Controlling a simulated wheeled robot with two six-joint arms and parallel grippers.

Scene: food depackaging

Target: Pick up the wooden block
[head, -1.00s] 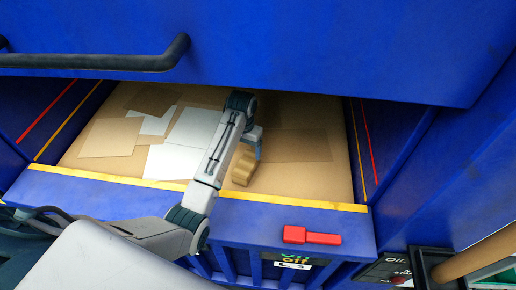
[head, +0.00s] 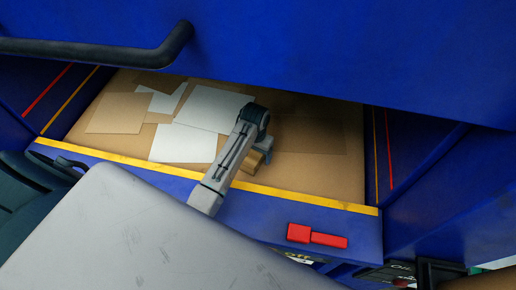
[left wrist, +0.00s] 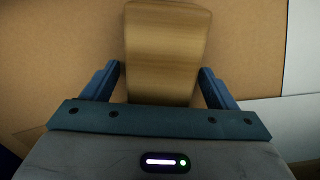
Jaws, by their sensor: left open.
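The wooden block (left wrist: 167,50) is light brown and lies on the cardboard-coloured floor of the blue bay. In the left wrist view its near end sits between the two open fingers of my left gripper (left wrist: 160,85), with a small gap visible on each side. In the head view the block (head: 252,163) shows only in part, next to my left gripper (head: 264,150); my left arm hides the rest. My right gripper is not in view.
White sheets (head: 213,108) and brown sheets (head: 118,113) lie flat on the bay floor, left of the block. A yellow-striped front edge (head: 310,200) borders the bay. A blue panel with a black handle (head: 95,50) overhangs it. A red handle (head: 316,236) lies on the front ledge.

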